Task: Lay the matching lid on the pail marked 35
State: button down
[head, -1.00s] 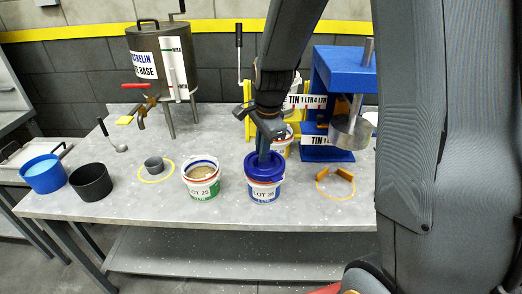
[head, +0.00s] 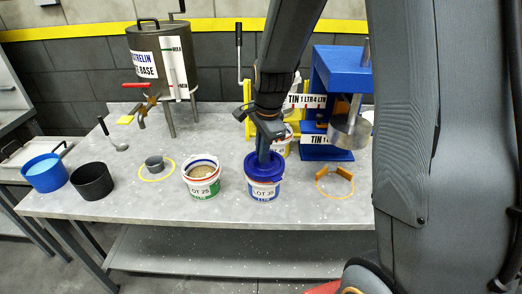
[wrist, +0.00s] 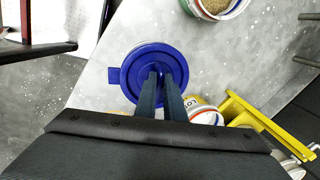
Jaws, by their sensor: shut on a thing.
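The pail marked LOT 35 (head: 263,191) is white with a blue band and stands upright near the table's front edge. A round blue lid (head: 252,164) is over its mouth, at or very close to the rim; I cannot tell whether it is fully seated. My gripper (head: 263,157) points down and is shut on the middle of the lid. In the wrist view the lid (wrist: 130,80) looks flat with a small side tab, and the fingers (wrist: 160,72) meet near its centre. The lid hides the pail there.
An open pail marked LOT 25 (head: 201,181) stands just left. Another pail (head: 283,148) stands behind, by the yellow rack (head: 247,125). A blue press (head: 340,75) is at right. Black (head: 92,182) and blue (head: 47,174) tubs stand at far left.

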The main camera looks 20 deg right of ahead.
jog(key=c, duration=1.2)
grip_release()
jog(key=shift+w+p+v, duration=0.25)
jog(key=shift+p+v, duration=0.8)
jog(key=shift+v, duration=0.1)
jog(key=shift+w+p+v, duration=0.2)
jog(key=shift+p+v, duration=0.85)
jog(key=shift+v, duration=0.1)
jog(key=shift+w+p+v, duration=0.25)
jog(key=shift+p+v, duration=0.8)
jog(key=shift+v, duration=0.05)
jog(key=shift+a+r, duration=0.1)
jog(key=shift+r, duration=0.05)
jog(key=s+f+n+b, duration=0.3)
jog(key=s+n+b, duration=0.1)
jog(key=s+n, duration=0.3)
jog(key=s+f+n+g+b, duration=0.1)
jog(key=s+f+n+b, duration=0.2)
jog(key=s+n, duration=0.5)
jog(key=shift+s+d+f+n+b, duration=0.25)
jog(key=shift+s+d+b, duration=0.2)
jog(key=shift+s, duration=0.3)
